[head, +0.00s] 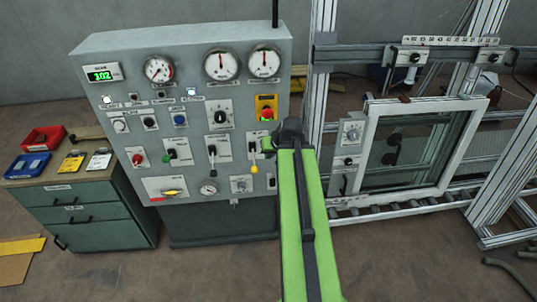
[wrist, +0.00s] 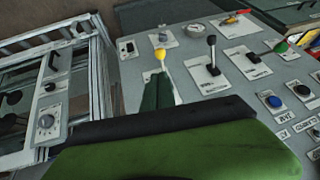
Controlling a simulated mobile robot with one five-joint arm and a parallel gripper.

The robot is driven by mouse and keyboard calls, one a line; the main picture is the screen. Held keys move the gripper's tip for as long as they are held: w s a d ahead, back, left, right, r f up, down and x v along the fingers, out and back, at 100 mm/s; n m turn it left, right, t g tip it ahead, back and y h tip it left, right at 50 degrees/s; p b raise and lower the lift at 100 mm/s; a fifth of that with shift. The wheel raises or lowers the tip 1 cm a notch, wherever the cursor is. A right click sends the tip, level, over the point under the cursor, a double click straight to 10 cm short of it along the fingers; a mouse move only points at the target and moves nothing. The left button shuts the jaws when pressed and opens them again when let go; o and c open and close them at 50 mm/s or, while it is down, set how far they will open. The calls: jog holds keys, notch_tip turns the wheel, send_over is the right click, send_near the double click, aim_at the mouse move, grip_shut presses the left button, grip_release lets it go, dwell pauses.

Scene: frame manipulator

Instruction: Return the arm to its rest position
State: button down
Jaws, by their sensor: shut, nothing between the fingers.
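My green arm reaches up from the bottom of the head view to the right side of the grey control panel (head: 135,90). My gripper (head: 266,146) is at its far end, close in front of the panel and partly hidden by the dark wrist. In the wrist view my gripper (wrist: 159,82) shows as narrow green fingers, shut and empty.
A framed glass window (head: 420,150) on a metal frame with rollers stands right of my arm. A green drawer cabinet (head: 90,215) with a red bin (head: 43,138) and a blue bin (head: 27,165) stands left. Open floor lies in front.

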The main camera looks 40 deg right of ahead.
jog(key=shift+s+d, duration=0.15)
jog(key=shift+d, duration=0.15)
jog(key=w+a+f+n+g+y+b, duration=0.15)
jog(key=w+a+f+b, duration=0.25)
jog(key=a, duration=0.8)
jog(key=w+a+f+n+t+y+b, duration=0.1)
jog(key=w+a+f+n+b, duration=0.25)
jog(key=a, duration=0.85)
jog(key=s+a+f+n+g+b, duration=0.1)
jog(key=s+a+f+g+b, duration=0.15)
jog(key=a, duration=0.45)
jog(key=s+a+f+n+g+b, duration=0.1)
jog(key=a+f, duration=0.3)
jog(key=a, duration=0.2)
jog(key=s+g, duration=0.1)
jog(key=s, duration=0.1)
jog(key=s+d+m+g+h+p, duration=0.1)
jog(key=s, duration=0.1)
jog(key=shift+s+d+r+h, duration=0.15)
jog(key=shift+s+r+h, duration=0.05)
jog(key=shift+h, duration=0.05)
jog(key=shift+d, duration=0.1)
